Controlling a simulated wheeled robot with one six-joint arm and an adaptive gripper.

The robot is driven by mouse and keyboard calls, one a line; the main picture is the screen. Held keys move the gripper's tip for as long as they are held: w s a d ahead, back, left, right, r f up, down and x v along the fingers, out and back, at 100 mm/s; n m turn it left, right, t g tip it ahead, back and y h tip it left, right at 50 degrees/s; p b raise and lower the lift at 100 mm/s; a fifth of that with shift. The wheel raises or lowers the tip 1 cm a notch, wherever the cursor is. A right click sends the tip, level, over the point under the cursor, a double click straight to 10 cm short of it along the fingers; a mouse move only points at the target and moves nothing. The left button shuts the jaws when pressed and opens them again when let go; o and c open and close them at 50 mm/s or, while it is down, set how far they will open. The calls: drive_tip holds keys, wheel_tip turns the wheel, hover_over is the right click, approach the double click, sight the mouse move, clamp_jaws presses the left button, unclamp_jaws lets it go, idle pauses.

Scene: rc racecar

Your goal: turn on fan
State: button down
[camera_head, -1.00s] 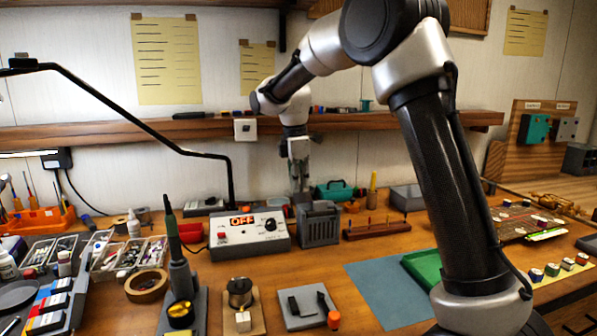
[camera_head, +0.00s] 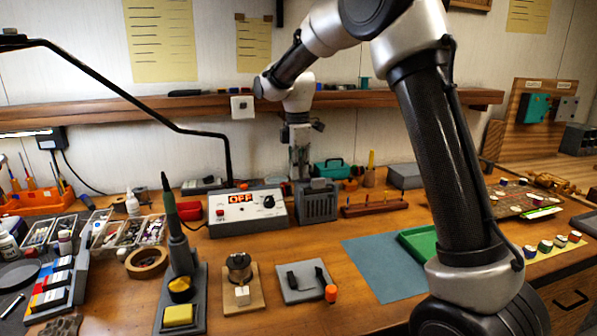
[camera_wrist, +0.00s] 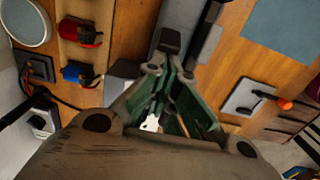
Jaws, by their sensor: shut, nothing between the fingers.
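A grey slatted box (camera_head: 317,205), which looks like the small fan, stands on the bench, right of a white control box (camera_head: 248,209). The control box has a lit OFF display, a black knob and a red switch. My gripper (camera_head: 299,172) points down just behind and above the slatted box. In the wrist view my gripper (camera_wrist: 172,72) has its fingers together and empty, with a dark grey body (camera_wrist: 190,30) beyond the tips. I cannot tell whether the tips touch it. The fan's switch cannot be made out.
A wooden shelf (camera_head: 100,111) runs along the wall behind my arm, with a white switch box (camera_head: 242,106). A black lamp arm (camera_head: 226,150) rises at left. A teal toolbox (camera_head: 332,168) and wooden rack (camera_head: 373,205) stand at right. A blue mat (camera_head: 375,270) lies in front.

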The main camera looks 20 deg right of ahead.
sight(310, 172)
drive_tip(key=shift+d+r+y, duration=0.2)
drive_tip(key=shift+y, duration=0.3)
drive_tip(key=y, duration=0.1)
drive_tip(key=d+r+y, duration=0.1)
drive_tip(key=y, duration=0.1)
drive_tip(key=shift+d, duration=0.3)
drive_tip(key=y, duration=0.1)
drive_tip(key=d+y, duration=0.1)
drive_tip(key=y, duration=0.1)
drive_tip(key=shift+d+r, duration=0.2)
drive_tip(key=shift+d, duration=0.1)
drive_tip(key=shift+a, duration=0.2)
drive_tip(key=shift+r, duration=0.1)
drive_tip(key=shift+r, duration=0.75)
drive_tip(key=shift+d, duration=0.1)
